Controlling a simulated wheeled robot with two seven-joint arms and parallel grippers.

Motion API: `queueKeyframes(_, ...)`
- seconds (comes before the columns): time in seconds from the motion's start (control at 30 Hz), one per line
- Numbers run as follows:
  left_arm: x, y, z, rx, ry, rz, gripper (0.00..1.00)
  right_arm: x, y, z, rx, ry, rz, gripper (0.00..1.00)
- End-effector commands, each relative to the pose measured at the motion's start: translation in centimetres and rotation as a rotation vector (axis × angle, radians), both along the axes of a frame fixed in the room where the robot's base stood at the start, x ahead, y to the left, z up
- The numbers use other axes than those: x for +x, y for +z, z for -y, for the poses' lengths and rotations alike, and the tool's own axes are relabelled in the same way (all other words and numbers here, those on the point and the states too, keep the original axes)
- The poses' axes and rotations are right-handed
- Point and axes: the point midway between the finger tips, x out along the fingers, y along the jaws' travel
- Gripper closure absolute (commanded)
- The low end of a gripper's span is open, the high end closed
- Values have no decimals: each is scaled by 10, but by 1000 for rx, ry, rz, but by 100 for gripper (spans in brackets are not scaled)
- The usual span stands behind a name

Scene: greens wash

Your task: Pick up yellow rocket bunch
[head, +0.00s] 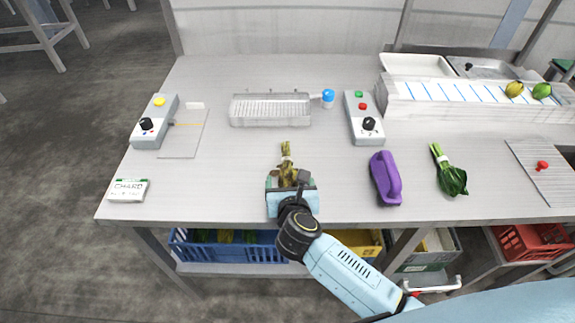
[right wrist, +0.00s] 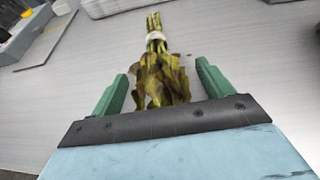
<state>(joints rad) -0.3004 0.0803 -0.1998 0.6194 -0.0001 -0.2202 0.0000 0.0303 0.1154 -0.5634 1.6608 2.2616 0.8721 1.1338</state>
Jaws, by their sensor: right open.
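The yellow rocket bunch (head: 286,160) lies on the grey table near its front edge, stems pointing away. Its leaves are yellow-green with brown patches. In the right wrist view the bunch (right wrist: 160,75) lies between the two green fingers, with a pale band around its stems. My right gripper (head: 291,182) is over the leafy end. In the right wrist view the gripper (right wrist: 158,85) is open, with a gap between the leaves and each finger. The near end of the leaves is hidden behind the gripper body. My left gripper does not show.
A purple brush-like tool (head: 385,180) and a green leafy bunch (head: 449,172) lie to the right. A wire basket (head: 270,109) and a control box (head: 364,118) stand behind. The table around the bunch is clear.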

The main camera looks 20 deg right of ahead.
Motion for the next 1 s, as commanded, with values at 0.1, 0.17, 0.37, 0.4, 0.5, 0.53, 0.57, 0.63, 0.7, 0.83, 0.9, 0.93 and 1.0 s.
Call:
queueKeyframes(0.1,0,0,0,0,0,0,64,0,0,0,0,1,0,21)
queueKeyframes(0.17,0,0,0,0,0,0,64,0,0,0,0,1,0,21)
queueKeyframes(0.37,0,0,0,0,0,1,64,0,0,0,0,0,0,44)
queueKeyframes(0.4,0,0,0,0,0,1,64,0,0,0,0,0,0,50)
queueKeyframes(0.5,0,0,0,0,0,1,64,0,0,0,0,0,0,63)
queueKeyframes(0.53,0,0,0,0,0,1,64,0,0,0,0,0,0,67)
queueKeyframes(0.57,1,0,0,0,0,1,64,0,0,0,0,0,0,70)
queueKeyframes(0.63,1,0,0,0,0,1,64,0,0,0,0,1,0,70)
queueKeyframes(0.7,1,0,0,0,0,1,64,0,0,0,0,1,0,70)
queueKeyframes(0.83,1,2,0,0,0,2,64,0,4,-1,1,1,1,70)
queueKeyframes(0.9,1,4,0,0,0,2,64,0,13,-1,3,0,2,70)
queueKeyframes(0.93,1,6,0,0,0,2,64,0,18,-1,4,-1,2,70)
queueKeyframes(1.0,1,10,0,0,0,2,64,0,32,0,4,-1,3,70)
